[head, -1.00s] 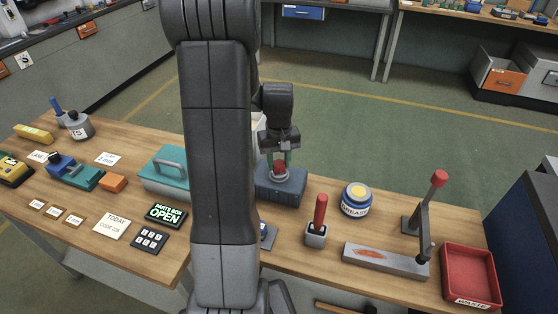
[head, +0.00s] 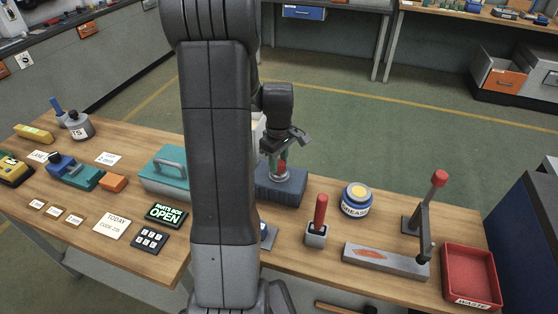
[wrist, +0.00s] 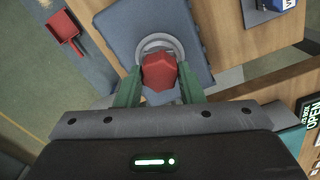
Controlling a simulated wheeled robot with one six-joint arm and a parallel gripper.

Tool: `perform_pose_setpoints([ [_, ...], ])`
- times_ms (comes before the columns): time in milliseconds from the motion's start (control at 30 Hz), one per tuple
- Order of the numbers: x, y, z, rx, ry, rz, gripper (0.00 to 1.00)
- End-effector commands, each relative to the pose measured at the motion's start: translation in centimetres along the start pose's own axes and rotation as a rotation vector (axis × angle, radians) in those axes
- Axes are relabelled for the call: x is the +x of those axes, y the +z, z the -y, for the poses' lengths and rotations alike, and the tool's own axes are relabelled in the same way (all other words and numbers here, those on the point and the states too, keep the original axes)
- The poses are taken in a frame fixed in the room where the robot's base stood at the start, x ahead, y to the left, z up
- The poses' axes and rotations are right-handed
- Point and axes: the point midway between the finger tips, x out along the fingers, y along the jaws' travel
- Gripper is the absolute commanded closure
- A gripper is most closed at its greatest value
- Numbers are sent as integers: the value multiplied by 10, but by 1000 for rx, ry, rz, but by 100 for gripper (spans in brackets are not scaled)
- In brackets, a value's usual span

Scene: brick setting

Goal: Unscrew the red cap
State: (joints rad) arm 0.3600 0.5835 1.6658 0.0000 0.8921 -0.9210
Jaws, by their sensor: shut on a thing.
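The red cap (wrist: 159,72) sits in a pale ring on top of a blue-grey block (head: 284,189) on the bench. In the head view the cap (head: 282,166) shows partly behind the fingers. My gripper (head: 280,168) points down over the block, its green fingers on either side of the cap. In the wrist view my gripper (wrist: 159,82) is shut on the cap, one finger at its left and one at its right. The block (wrist: 125,35) lies turned at an angle in that view. The thread under the cap is hidden.
Right of the block stand a red-handled tool in a holder (head: 317,225), a grease tin (head: 356,199), a lever press (head: 420,225) and a red waste tray (head: 470,249). A teal box (head: 165,172) is at the left, partly behind my arm.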

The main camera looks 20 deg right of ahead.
Motion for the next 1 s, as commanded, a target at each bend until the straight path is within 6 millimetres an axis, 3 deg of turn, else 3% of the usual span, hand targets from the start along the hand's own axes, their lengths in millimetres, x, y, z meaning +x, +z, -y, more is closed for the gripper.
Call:
perform_pose_setpoints([
  [200, 0, 0, 0, -151, 0, 0, 93],
  [533, 0, 0, 0, -171, 0, 0, 93],
  [700, 0, 0, 0, -311, 0, 0, 93],
  [733, 0, 0, 0, -305, 0, 0, 60],
  [800, 0, 0, 0, -301, 0, 0, 46],
  [833, 0, 0, 0, -301, 0, 0, 40],
  [1000, 0, 0, 0, -300, 0, 0, 40],
])
